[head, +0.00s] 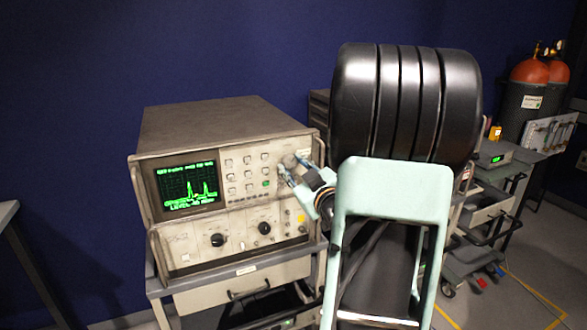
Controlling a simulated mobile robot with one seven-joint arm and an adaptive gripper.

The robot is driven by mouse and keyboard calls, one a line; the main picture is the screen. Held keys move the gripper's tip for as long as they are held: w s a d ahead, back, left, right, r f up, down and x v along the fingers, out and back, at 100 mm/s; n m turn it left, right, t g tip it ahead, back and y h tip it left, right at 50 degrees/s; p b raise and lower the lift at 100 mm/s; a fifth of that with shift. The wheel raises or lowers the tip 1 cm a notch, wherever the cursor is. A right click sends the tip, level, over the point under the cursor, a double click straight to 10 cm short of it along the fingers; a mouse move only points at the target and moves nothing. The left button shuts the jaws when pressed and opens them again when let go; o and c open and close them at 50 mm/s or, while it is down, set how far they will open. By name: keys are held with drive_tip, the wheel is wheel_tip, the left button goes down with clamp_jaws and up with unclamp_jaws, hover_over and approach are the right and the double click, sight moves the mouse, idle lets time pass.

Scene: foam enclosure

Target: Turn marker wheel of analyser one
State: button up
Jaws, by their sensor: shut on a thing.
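The analyser (222,140) is a beige instrument box with a lit green trace on its screen (188,186), a block of small buttons and lower knobs. The marker wheel (290,159) is a pale round knob at the upper right of the front panel, partly covered by my fingers. My gripper (293,165) reaches the panel from the right, its fingers on either side of the wheel and shut on it. The wheel's marking and exact angle are too small to read.
The analyser stands on a grey cart with a drawer (240,287). Two black knobs (217,240) (264,228) sit lower on the panel. Red-topped cylinders (530,71) and another cart (490,205) stand at the right. A table edge (8,214) shows at left.

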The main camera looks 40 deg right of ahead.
drive_tip(key=m, duration=0.6)
drive_tip(key=m+p, duration=0.1)
drive_tip(key=m, duration=0.4)
drive_tip(key=shift+p, duration=0.3)
drive_tip(key=shift+m, duration=0.4)
drive_tip(key=o, duration=1.1)
drive_tip(key=shift+o, duration=0.2)
drive_tip(key=shift+s, duration=0.1)
drive_tip(key=v, duration=0.7)
drive_tip(key=shift+s, duration=0.15)
drive_tip(key=shift+r, duration=0.1)
